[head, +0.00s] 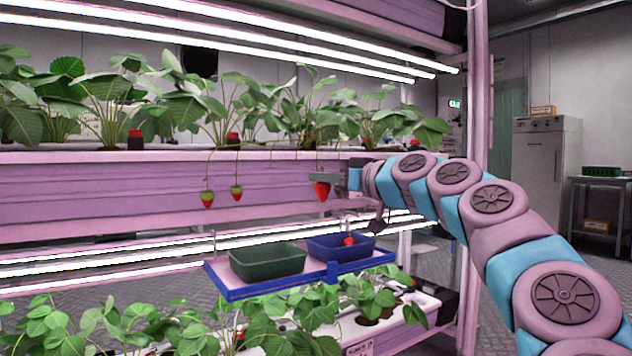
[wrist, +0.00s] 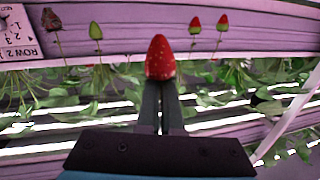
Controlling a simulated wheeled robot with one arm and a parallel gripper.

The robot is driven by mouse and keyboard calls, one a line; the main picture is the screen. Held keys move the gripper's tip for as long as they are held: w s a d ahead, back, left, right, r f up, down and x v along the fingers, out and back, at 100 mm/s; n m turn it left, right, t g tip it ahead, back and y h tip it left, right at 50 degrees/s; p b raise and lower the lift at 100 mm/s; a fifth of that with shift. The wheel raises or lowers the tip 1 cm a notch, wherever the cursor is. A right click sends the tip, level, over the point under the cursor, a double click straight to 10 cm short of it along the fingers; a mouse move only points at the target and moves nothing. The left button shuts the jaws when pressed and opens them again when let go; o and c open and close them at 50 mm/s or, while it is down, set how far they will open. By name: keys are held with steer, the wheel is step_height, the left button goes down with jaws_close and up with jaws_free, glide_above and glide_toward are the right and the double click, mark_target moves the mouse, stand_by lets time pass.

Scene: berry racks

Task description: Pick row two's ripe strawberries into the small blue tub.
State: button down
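A ripe red strawberry (head: 321,191) hangs just below my gripper (head: 325,177) at the front of the upper shelf. In the wrist view, this strawberry (wrist: 161,58) sits at the tips of my gripper's fingers (wrist: 160,88), which are nearly together at its stem end. Two more reddish strawberries, one (head: 207,199) and another (head: 237,192), hang to the left with paler tops. The small blue tub (head: 340,248) is below my gripper and holds at least one red strawberry (head: 349,240).
A dark green tub (head: 266,263) stands left of the blue tub on a blue-rimmed tray (head: 272,291). The wrist view also shows a green berry (wrist: 96,31), a dark shrivelled one (wrist: 50,20) and a row label (wrist: 17,32). Leafy plants fill the shelf below.

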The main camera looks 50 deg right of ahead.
stand_by(0.3)
steer(key=shift+s+a+b, duration=0.2)
steer(key=shift+s+b, duration=0.2)
steer(key=shift+s, duration=0.4)
steer(key=shift+s+a+b, duration=0.2)
steer(key=shift+s+b, duration=0.2)
steer(key=shift+s, duration=0.45)
steer(key=shift+s+a+b, duration=0.2)
steer(key=shift+s+b, duration=0.2)
steer(key=shift+s, duration=0.4)
